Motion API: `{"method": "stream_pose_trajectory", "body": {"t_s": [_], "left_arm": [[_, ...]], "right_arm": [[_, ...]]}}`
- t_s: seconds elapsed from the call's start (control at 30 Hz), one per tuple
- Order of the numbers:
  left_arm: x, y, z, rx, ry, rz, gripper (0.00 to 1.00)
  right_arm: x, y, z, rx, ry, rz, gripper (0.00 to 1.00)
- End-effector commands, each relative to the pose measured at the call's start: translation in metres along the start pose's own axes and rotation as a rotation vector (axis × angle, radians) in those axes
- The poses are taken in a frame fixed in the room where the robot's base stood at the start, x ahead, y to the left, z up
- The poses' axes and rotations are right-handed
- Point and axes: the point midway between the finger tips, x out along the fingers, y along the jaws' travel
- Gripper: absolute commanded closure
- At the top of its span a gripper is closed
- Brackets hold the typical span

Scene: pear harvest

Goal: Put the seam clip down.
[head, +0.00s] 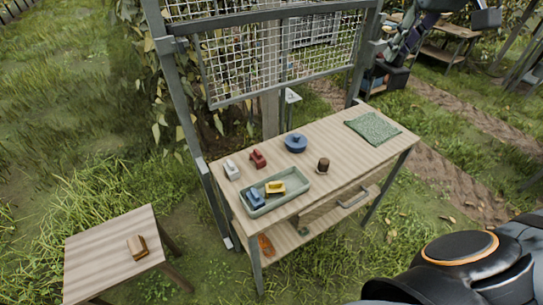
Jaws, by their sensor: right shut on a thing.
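My right arm (457,268) fills the bottom right corner, with a dark rounded joint and an orange ring. It is to the right of and nearer than the workbench (365,120). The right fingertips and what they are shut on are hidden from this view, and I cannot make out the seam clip. My left gripper is not in view. On the bench stand a white clamp-like piece (232,170) and a red one (258,159). A blue piece (255,198) and a yellow one (275,188) lie in the green tray (300,185).
A blue lidded pot (295,143), a brown-topped piece (323,165) and a green cloth (373,128) are on the bench. A mesh frame (290,50) rises behind. A side table (100,250) holds a tan block (138,247).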

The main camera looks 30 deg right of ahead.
Motion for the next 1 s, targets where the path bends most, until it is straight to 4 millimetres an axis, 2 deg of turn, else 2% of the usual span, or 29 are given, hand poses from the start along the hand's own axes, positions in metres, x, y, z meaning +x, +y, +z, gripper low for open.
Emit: {"method": "stream_pose_trajectory", "body": {"t_s": [0.03,0.3,0.4,0.5,0.6,0.87,0.97,1.0], "left_arm": [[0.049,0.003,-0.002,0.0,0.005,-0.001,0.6],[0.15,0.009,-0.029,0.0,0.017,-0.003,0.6],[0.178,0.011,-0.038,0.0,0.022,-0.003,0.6],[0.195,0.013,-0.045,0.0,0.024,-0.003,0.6],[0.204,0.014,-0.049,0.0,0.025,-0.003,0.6],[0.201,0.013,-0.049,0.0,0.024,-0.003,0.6],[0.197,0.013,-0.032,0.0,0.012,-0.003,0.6],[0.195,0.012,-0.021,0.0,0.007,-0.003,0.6]], "right_arm": [[0.054,-0.001,0.02,-0.025,-0.002,-0.019,1.0],[0.197,-0.008,0.068,-0.167,-0.002,-0.075,1.0],[0.238,-0.013,0.08,-0.214,0.003,-0.092,1.0],[0.266,-0.017,0.088,-0.249,0.009,-0.103,1.0],[0.281,-0.019,0.092,-0.271,0.013,-0.109,1.0],[0.284,-0.022,0.092,-0.285,0.014,-0.111,1.0],[0.287,-0.031,0.086,-0.287,0.01,-0.11,1.0],[0.289,-0.037,0.083,-0.287,0.008,-0.11,1.0]]}}
